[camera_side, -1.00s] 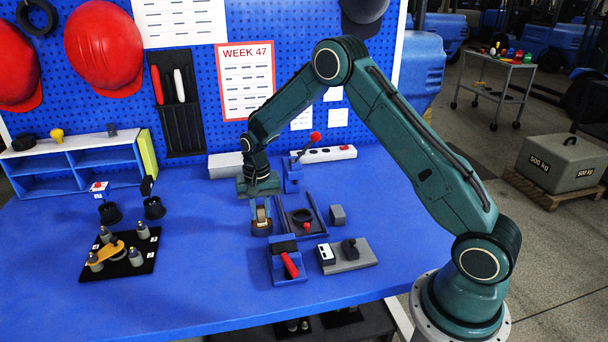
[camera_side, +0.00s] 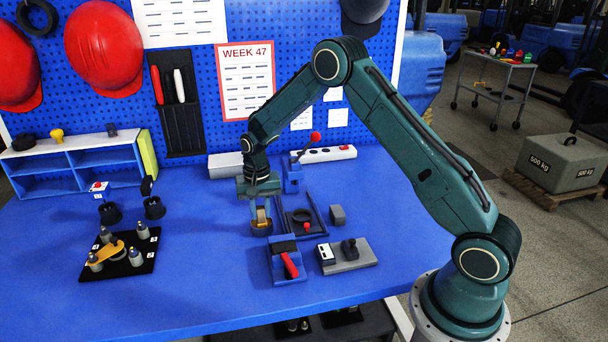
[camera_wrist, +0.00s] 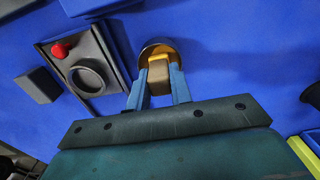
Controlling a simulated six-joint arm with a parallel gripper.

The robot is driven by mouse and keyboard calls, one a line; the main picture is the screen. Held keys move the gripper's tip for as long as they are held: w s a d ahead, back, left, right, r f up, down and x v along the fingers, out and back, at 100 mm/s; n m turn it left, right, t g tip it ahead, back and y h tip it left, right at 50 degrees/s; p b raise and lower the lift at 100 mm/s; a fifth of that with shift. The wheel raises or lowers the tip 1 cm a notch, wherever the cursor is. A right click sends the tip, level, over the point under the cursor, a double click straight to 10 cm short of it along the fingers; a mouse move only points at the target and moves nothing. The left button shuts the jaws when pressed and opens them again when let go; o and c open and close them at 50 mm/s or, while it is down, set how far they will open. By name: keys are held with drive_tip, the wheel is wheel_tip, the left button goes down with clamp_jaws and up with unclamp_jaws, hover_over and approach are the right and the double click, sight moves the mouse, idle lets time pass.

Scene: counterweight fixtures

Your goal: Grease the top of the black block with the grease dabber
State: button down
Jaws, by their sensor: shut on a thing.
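My gripper (camera_wrist: 158,84) is shut on the grease dabber (camera_wrist: 158,68), a tan and brown block-like piece between its two blue fingers. The dabber also shows in the side view (camera_side: 261,216), upright, with its lower end in or just over a round dark pot (camera_side: 262,229). In the wrist view the pot's brownish rim (camera_wrist: 158,45) surrounds the dabber's far end. The dabber's tip is hidden. A black block (camera_side: 284,246) sits on a blue fixture with a red handle, just in front of the pot; I cannot tell whether this is the task's block.
A dark tray with a ring (camera_side: 302,216) and a small grey block (camera_side: 338,214) lie right of the pot. A grey plate (camera_side: 362,262) carries a black knob. A blue stand with a red-ball lever (camera_side: 293,174) is behind.

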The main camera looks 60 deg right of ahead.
sight(260, 207)
idle(0.6)
drive_tip(key=shift+r, duration=3.45)
